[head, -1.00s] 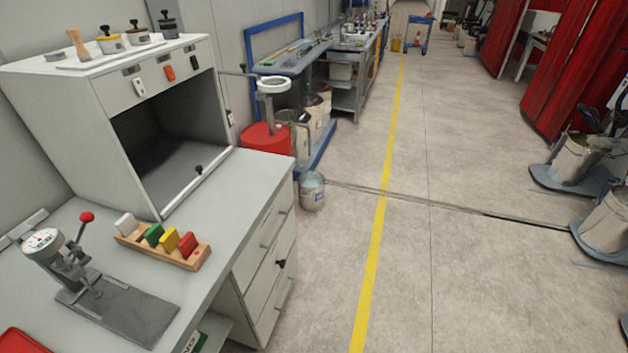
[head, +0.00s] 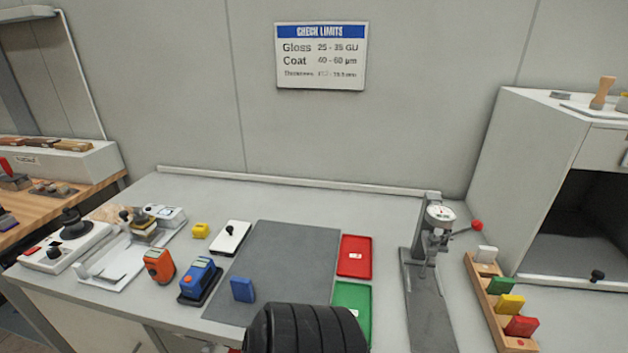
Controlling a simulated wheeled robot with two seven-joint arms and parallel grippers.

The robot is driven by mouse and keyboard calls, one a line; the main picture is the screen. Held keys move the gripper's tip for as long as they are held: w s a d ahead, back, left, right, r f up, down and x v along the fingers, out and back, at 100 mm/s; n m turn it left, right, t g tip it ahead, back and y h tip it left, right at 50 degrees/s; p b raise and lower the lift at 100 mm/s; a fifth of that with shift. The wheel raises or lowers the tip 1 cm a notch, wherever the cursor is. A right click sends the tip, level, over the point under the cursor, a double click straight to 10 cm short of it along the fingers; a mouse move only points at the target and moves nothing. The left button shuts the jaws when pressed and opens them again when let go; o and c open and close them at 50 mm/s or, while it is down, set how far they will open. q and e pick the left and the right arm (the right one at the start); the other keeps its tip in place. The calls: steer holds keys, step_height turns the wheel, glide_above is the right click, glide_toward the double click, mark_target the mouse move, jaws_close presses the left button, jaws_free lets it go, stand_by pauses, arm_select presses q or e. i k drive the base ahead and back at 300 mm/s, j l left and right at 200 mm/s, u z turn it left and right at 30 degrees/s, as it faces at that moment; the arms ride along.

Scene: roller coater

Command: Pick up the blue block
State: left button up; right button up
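A small blue block (head: 243,289) lies on the dark grey mat (head: 290,250), near the mat's left front part. Nothing is touching the block from above. Neither of my grippers shows in the head view, so I cannot see where they are relative to the block. A black ribbed part, which seems to be mine, covers the front of the mat to the right of the block.
A blue gauge (head: 200,279) and an orange gauge (head: 159,266) stand left of the mat. Red (head: 355,256) and green (head: 352,300) trays lie on its right. A dial gauge stand (head: 428,285) and a wooden rack (head: 492,305) of coloured blocks are further right.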

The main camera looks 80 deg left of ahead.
mark_target(242, 289)
steer(key=u, duration=0.5)
steer(key=k+j+u, duration=0.1)
steer(key=u, duration=0.85)
steer(key=j+u, duration=0.1)
steer(key=u, duration=0.35)
steer(key=j+u, duration=0.1)
steer(key=u, duration=0.4)
steer(key=j+u, duration=0.1)
steer(key=u, duration=0.35)
steer(key=k+l, duration=0.1)
steer(key=l, duration=0.8)
steer(key=k+l, duration=0.15)
steer(key=l, duration=0.3)
steer(key=k+l+u, duration=0.1)
steer(key=l, duration=0.35)
